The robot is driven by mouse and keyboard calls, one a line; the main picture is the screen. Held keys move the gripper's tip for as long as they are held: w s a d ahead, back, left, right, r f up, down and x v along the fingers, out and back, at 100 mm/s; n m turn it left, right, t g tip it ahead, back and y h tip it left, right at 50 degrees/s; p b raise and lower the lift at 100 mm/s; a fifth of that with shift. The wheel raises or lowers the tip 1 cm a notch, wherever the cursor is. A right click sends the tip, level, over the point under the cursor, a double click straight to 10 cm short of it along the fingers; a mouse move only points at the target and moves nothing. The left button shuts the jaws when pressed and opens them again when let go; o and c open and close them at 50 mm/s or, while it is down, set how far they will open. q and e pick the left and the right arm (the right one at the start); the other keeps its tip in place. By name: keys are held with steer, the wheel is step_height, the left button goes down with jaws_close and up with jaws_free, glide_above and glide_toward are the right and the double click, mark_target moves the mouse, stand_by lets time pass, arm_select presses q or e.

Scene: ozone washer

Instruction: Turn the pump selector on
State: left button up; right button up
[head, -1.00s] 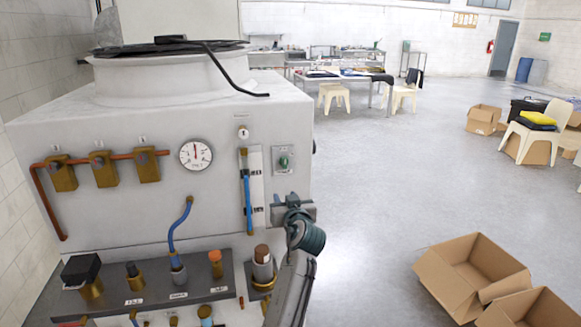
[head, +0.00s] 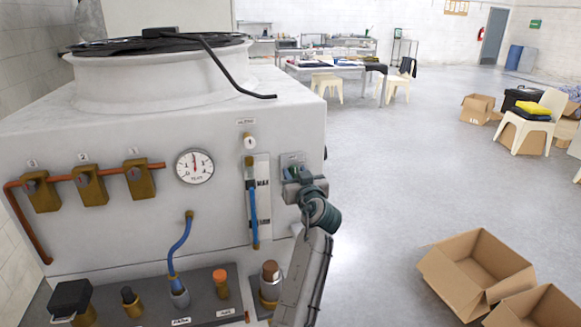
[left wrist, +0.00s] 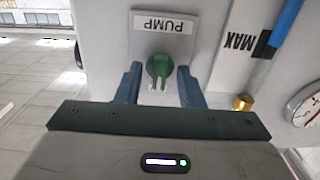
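The pump selector is a small green knob (left wrist: 159,68) on a pale plate under a "PUMP" label (left wrist: 163,23), which appears upside down in the left wrist view. In the head view the selector's plate (head: 291,158) is on the right side of the machine's front, mostly hidden by my left gripper (head: 298,178). In the left wrist view my left gripper (left wrist: 159,84) is open, with one finger on each side of the knob and a gap on both sides. Whether the fingertips reach the plate is unclear. My right gripper is not in view.
A blue level tube (head: 254,210) with a MAX mark and a round gauge (head: 195,166) sit left of the selector. A blue hose (head: 180,245) and fittings stand on the lower shelf. Open cardboard boxes (head: 470,265) lie on the floor at right.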

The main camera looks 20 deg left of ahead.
arm_select(q)
steer(key=shift+w+a, duration=0.1)
steer(key=shift+w, duration=0.05)
steer(key=shift+r, duration=0.1)
steer(key=c, duration=0.6)
